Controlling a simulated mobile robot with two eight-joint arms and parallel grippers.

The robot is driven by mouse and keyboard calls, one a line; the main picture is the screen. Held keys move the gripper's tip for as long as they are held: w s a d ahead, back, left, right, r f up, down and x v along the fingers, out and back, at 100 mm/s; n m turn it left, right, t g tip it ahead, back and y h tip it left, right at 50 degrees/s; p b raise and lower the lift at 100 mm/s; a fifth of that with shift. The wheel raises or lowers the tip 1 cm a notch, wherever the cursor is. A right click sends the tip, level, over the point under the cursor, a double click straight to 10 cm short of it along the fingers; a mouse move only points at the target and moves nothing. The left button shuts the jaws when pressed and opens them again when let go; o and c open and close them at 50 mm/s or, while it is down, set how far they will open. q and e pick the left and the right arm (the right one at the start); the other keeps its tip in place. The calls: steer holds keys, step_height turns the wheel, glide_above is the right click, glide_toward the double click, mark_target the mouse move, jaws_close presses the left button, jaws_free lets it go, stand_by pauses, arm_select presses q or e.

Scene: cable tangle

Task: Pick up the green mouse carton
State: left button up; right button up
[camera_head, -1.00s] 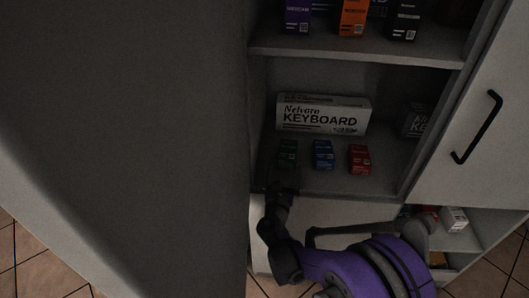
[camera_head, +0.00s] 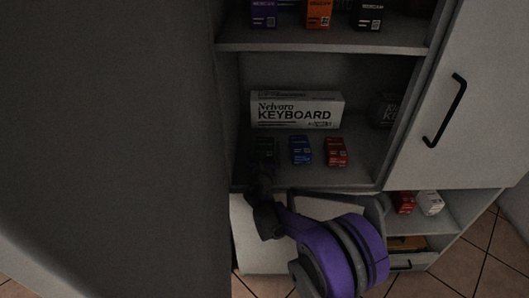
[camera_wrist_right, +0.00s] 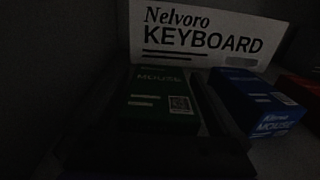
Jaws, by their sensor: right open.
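The green mouse carton (camera_wrist_right: 160,98) fills the middle of the right wrist view, lying on the shelf in front of the keyboard box. It shows only dimly in the head view (camera_head: 265,146), partly hidden behind my right gripper. My right gripper (camera_head: 263,168) is open at the front of that shelf. In the wrist view one dark finger lies along each side of the green carton, so the carton sits between them. I cannot tell whether either finger touches it. My left gripper is not in view.
A blue mouse carton (camera_head: 300,150) and a red carton (camera_head: 336,151) stand to the right on the same shelf. A white keyboard box (camera_head: 297,109) stands behind them. A dark box (camera_head: 386,110) is at the right. The shelf above (camera_head: 300,46) holds more cartons. A tall grey panel (camera_head: 110,140) is at left.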

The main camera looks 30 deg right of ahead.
steer(key=c, duration=1.3)
